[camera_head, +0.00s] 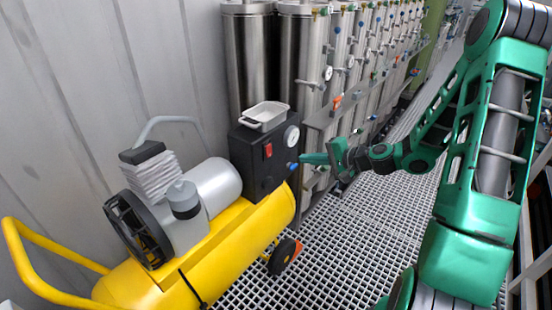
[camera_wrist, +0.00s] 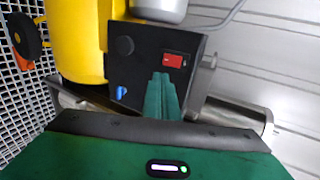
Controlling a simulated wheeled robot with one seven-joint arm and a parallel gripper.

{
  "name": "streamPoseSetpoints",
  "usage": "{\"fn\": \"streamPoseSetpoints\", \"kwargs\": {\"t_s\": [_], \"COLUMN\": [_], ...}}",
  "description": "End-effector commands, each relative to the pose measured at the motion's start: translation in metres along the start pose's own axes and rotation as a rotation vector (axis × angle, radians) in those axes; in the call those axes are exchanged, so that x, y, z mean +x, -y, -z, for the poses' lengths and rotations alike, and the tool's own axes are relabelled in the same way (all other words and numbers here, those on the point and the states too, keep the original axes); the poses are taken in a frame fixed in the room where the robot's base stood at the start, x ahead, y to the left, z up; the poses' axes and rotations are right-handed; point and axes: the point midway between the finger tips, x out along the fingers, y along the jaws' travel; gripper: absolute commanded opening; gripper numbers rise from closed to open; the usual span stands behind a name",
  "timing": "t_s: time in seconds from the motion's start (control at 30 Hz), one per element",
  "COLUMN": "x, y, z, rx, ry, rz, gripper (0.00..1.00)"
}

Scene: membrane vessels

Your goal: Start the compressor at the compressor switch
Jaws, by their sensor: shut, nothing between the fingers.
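The yellow compressor (camera_head: 225,255) stands at the left of the head view. Its black control box (camera_head: 255,160) carries a red switch (camera_head: 268,150), a round gauge (camera_head: 291,136) and a blue knob (camera_head: 293,166). In the wrist view the red switch (camera_wrist: 173,61) sits at the upper right of the box face, just beyond my fingertips. My green gripper (camera_head: 303,159) is shut and empty, its tips pointing at the box near the blue knob in the head view. The wrist view shows the closed fingers (camera_wrist: 161,80) below the switch. I cannot tell whether they touch the box.
A white tray (camera_head: 264,115) sits on top of the control box. Steel vessels (camera_head: 300,65) with valves and gauges stand in a row behind. A grated floor (camera_head: 350,240) is open between the compressor and my arm. A grey panelled wall (camera_head: 90,100) is behind the compressor.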

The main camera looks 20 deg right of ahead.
Motion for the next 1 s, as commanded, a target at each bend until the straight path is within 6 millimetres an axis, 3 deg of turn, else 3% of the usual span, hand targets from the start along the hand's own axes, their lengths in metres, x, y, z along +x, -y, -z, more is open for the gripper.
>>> {"fn": "streamPoseSetpoints", "kwargs": {"t_s": [0.27, 0.7, 1.0], "x": [0.021, 0.102, 0.134], "y": [0.0, -0.001, 0.01], "z": [-0.001, -0.002, -0.001], "rx": [-0.001, -0.002, -0.002], "ry": [0.004, 0.004, 0.002], "rz": [-0.001, -0.001, -0.001], "gripper": [0.0, 0.0, 0.0]}}
